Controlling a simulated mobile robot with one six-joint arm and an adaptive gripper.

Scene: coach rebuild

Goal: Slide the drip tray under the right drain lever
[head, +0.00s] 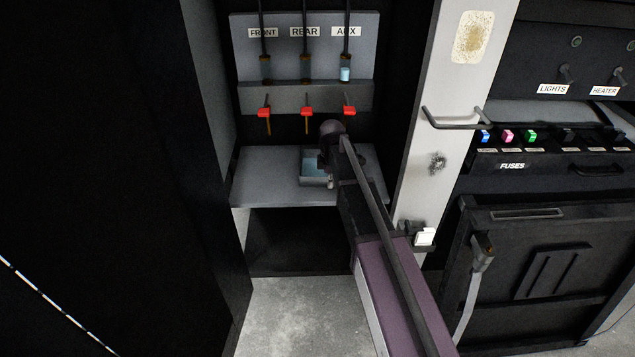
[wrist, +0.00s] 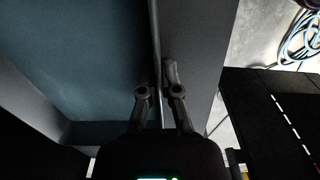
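The drip tray (head: 316,182) is a small grey open tray with a blue-grey inside. It sits on the grey shelf, roughly below the middle lever, left of the right one. The right drain lever (head: 349,110) has a red handle and hangs under the AUX label. My gripper (head: 326,168) reaches down at the tray's right side and hides part of it. In the wrist view my gripper (wrist: 163,75) has its fingers close together on either side of the tray's thin wall (wrist: 155,35), apparently pinching it. The exact contact is hard to see.
The grey shelf (head: 265,182) has free room left of the tray and a little to its right. The front lever (head: 264,113) and rear lever (head: 307,111) hang above. A pale post with a handle (head: 455,123) stands right of the bay.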

